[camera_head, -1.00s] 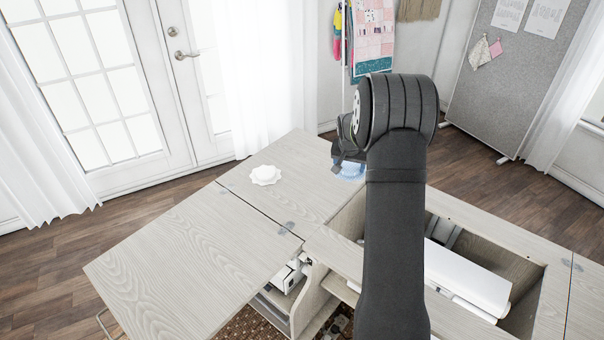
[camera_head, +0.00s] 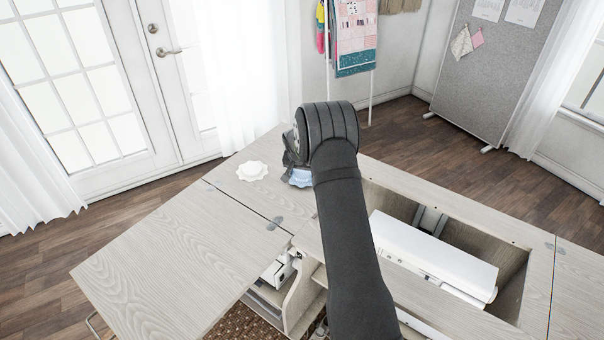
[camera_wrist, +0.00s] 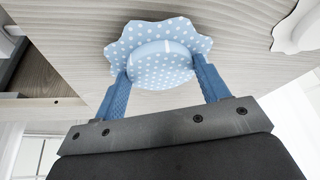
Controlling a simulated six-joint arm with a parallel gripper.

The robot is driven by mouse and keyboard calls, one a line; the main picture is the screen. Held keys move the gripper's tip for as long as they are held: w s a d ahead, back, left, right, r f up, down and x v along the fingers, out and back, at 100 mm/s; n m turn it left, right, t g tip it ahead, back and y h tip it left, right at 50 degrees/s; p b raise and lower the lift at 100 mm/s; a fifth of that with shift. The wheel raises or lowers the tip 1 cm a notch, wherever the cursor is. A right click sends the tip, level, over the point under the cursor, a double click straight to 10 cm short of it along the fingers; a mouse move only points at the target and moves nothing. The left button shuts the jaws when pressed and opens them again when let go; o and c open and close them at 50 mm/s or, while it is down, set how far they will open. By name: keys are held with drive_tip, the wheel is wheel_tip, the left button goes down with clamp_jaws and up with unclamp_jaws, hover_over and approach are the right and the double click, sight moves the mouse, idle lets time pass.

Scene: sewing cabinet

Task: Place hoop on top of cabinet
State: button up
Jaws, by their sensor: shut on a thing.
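The hoop appears to be a round, light-blue piece with white dots and a scalloped rim (camera_wrist: 165,62). It also shows in the head view (camera_head: 300,178), partly hidden behind my arm. My gripper (camera_wrist: 160,70) is shut on it, with a blue finger on each side of its rounded middle. It is over the pale wood top of the cabinet (camera_head: 160,260), near the back. I cannot tell whether it touches the top. My gripper in the head view (camera_head: 290,160) is mostly hidden by my wrist.
A white scalloped piece (camera_head: 252,170) lies on the cabinet top, just left of the held piece. An open well with a white machine part (camera_head: 435,255) is at the right. An open compartment (camera_head: 285,280) is below at the front. The left leaf is bare.

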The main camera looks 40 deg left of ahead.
drive_tip(key=shift+f, duration=0.4)
drive_tip(key=shift+f, duration=0.2)
drive_tip(key=o, duration=1)
drive_tip(key=shift+c, duration=0.2)
drive_tip(key=v, duration=1.2)
drive_tip(key=shift+r, duration=0.2)
drive_tip(key=shift+f, duration=0.15)
